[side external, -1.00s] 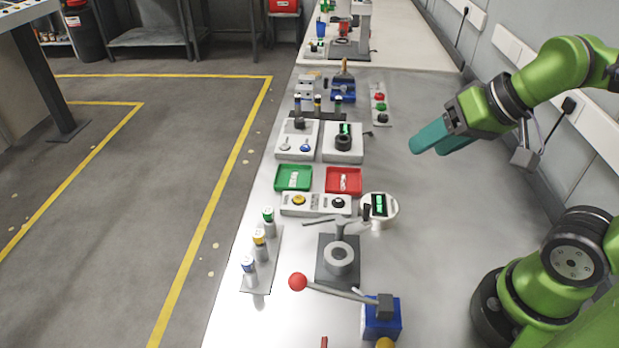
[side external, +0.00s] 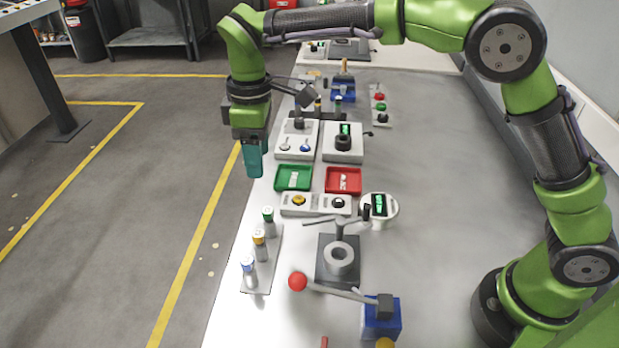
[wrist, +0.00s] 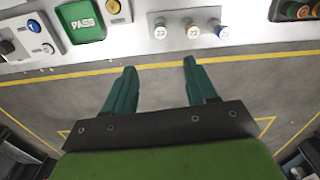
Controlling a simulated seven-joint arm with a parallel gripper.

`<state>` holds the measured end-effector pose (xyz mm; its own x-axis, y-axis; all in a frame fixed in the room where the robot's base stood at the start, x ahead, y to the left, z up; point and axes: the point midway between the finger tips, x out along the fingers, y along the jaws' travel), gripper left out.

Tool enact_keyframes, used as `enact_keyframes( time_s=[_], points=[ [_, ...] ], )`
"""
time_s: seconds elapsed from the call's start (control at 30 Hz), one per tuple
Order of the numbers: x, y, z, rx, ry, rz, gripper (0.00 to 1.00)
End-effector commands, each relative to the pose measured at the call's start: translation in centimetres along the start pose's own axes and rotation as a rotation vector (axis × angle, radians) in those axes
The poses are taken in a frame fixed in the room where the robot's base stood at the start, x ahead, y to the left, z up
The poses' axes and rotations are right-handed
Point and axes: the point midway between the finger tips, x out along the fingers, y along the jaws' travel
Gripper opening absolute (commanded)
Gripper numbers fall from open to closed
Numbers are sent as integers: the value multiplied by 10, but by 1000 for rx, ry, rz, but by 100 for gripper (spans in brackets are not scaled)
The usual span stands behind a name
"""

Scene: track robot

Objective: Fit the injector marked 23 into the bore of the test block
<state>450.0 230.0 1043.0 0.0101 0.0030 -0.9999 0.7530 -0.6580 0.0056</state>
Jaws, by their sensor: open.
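Three injectors stand upright in a row on a light rack plate (side external: 273,262) at the bench's left edge: one with a green band (side external: 268,215), one yellow (side external: 260,240), one blue (side external: 249,268). Their tops show in the wrist view, green (wrist: 160,31), yellow (wrist: 192,30) and blue (wrist: 220,30); the small numbers are not surely readable. The grey round block with a bore (side external: 339,256), which looks like the test block, sits on a dark base plate to their right. My gripper (side external: 254,175) is open and empty, pointing down, above and beyond the rack; its fingers (wrist: 159,66) are apart.
A green PASS tray (side external: 293,178) and a red tray (side external: 343,181) lie beyond the rack. A button box (side external: 316,204), a round gauge (side external: 379,208) and a red-knobbed lever (side external: 297,282) stand near the block. The bench's right side is clear.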

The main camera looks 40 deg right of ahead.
Motion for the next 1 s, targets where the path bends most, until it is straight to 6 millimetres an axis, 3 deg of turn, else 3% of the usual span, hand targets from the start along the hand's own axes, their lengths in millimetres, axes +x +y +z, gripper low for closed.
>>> enact_keyframes(
  time_s=[0.07,0.23,0.7,1.0],
  points=[
    [-16,3,-2,-57,7,8,57],
    [-6,0,3,-108,-14,-8,57],
    [88,0,4,-106,-12,-7,57],
    [112,-1,5,-105,-12,-7,57]
  ],
)
